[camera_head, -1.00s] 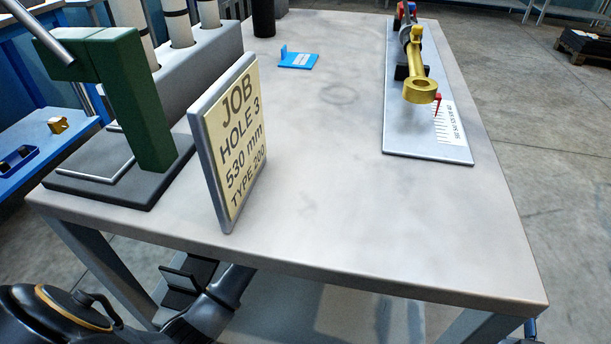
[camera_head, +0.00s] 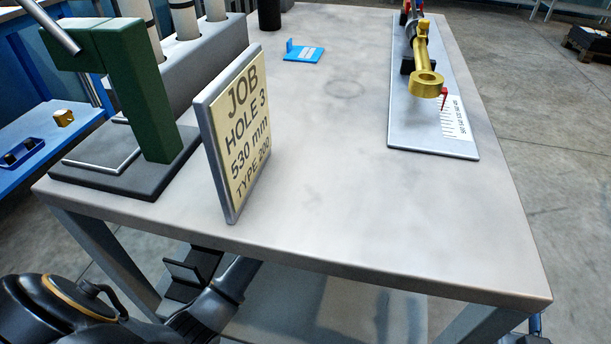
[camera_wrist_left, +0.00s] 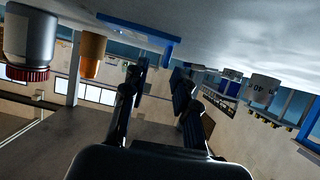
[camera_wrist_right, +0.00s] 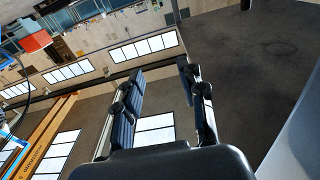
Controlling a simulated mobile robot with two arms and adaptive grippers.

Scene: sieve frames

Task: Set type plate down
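I see no thing clearly marked as the type plate. A small blue piece with a white label (camera_head: 303,54) lies flat on the table, with a short upright tab at its left end. A framed job board (camera_head: 240,140) reading "HOLE 3, 530 mm, TYPE 200" stands upright near the table's front left. My left gripper (camera_head: 190,274) is below the table's front edge, apart from both. In the left wrist view its fingers (camera_wrist_left: 160,85) are spread and empty. My right gripper (camera_wrist_right: 160,85) is open and empty in the right wrist view; I cannot make it out in the head view.
A green stand on a dark base (camera_head: 150,110) and a grey block with white tubes (camera_head: 195,55) occupy the table's left. A scale plate (camera_head: 410,138) carrying a brass ring-ended part (camera_head: 426,84) lies at the right. The table's middle (camera_head: 350,170) is clear.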

